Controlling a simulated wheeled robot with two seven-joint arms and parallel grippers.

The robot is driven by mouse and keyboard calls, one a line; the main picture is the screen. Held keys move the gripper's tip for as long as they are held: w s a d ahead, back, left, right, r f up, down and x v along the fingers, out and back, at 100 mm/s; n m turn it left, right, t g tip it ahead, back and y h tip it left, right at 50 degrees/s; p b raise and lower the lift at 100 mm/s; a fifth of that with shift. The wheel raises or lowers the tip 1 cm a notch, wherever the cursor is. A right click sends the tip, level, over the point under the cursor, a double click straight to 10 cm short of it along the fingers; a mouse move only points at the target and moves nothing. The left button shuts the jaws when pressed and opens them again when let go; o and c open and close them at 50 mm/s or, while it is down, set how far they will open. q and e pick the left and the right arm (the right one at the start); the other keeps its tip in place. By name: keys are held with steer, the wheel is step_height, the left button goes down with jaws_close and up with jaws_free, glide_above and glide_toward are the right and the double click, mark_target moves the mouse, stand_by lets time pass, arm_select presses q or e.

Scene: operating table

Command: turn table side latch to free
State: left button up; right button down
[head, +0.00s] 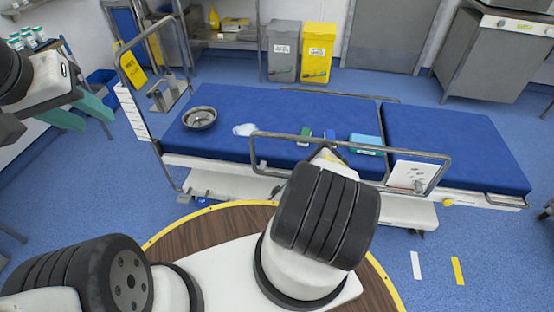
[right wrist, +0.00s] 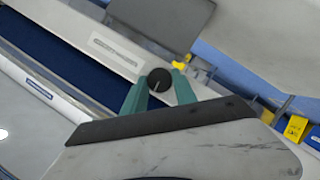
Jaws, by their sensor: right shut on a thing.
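The latch shows as a round black knob (right wrist: 159,80) with a thin pale line on its face, on the table's light side rail in the right wrist view. My right gripper (right wrist: 161,86) has its two teal fingers on either side of the knob and is shut on it. In the head view my own arm hides the right gripper and the knob. The operating table (head: 455,135) has blue pads and a white side. My left gripper (head: 98,122) hangs at the far left of the head view, with its teal fingers apart and nothing between them.
A metal side rail (head: 300,139) runs along the table's near edge. A steel bowl (head: 199,118), a white cloth (head: 245,129) and a light-blue box (head: 366,142) lie on the pads. Grey (head: 283,50) and yellow bins (head: 318,52) stand behind.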

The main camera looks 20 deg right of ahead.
steer(key=shift+a+f+n+h, duration=0.15)
steer(key=shift+n+h, duration=0.85)
steer(key=shift+n, duration=0.8)
steer(key=c, duration=1)
jaws_free()
steer(key=v, duration=0.7)
steer(key=shift+s+a, duration=0.2)
steer(key=shift+a, duration=0.05)
